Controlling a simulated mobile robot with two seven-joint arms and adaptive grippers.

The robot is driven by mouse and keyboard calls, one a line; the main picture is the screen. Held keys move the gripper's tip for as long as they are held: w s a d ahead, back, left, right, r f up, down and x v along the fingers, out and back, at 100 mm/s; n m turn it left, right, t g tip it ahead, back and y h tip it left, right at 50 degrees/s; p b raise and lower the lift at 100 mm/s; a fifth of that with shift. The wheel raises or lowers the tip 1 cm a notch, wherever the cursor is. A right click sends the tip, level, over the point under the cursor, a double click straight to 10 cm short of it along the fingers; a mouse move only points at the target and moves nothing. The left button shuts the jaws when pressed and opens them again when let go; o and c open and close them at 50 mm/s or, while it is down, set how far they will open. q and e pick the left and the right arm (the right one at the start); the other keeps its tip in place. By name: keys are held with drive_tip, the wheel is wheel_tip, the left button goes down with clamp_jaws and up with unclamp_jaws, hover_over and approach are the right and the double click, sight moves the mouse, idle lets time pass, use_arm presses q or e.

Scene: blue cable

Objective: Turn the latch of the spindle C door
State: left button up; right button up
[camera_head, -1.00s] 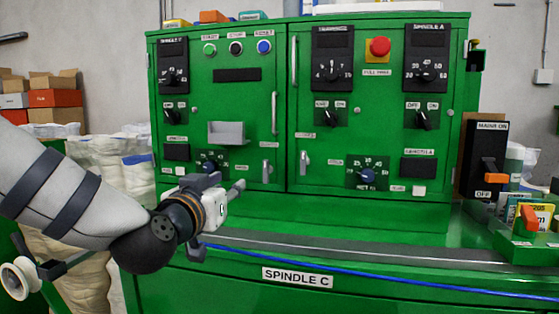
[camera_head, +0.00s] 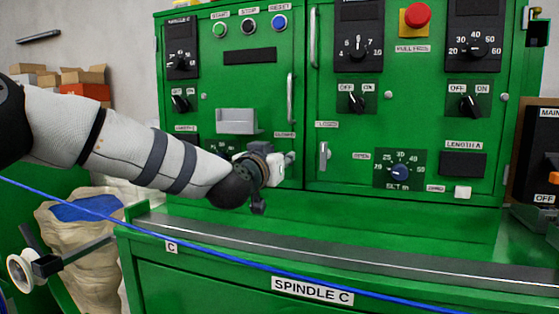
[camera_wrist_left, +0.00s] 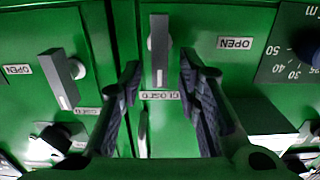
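My left gripper (camera_head: 275,166) is in front of the left door of the green cabinet (camera_head: 400,212), at its lower right edge. In the left wrist view its two fingers (camera_wrist_left: 160,80) are apart, with the grey latch handle (camera_wrist_left: 160,50) between them. I see no clear contact. The handle lines up with the CLOSED label (camera_wrist_left: 160,95); an OPEN label (camera_wrist_left: 235,43) is to its side. In the head view the gripper hides this latch. A SPINDLE C label (camera_head: 312,289) is on the lower front. My right gripper is not in view.
The right door's latch (camera_head: 323,155) is close beside my gripper and also shows in the left wrist view (camera_wrist_left: 60,78). A grey holder (camera_head: 237,121) and a door handle (camera_head: 290,98) stick out above. A blue cable (camera_head: 240,260) runs across below my arm.

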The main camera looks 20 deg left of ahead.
use_arm(q)
drive_tip(key=shift+r, duration=0.1)
clamp_jaws()
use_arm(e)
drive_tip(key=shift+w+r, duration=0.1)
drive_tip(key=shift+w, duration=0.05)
use_arm(q)
drive_tip(key=shift+a+f+n+p, duration=0.2)
drive_tip(key=shift+a+f+n, duration=0.2)
drive_tip(key=shift+n, duration=2.55)
drive_tip(key=shift+a+f+n+p, duration=0.3)
drive_tip(key=shift+f+n, duration=0.15)
drive_tip(key=shift+n, duration=2.55)
drive_tip(key=shift+a+f+n+p, duration=0.15)
drive_tip(key=shift+a+f+n, duration=0.25)
drive_tip(key=shift+n, duration=2.55)
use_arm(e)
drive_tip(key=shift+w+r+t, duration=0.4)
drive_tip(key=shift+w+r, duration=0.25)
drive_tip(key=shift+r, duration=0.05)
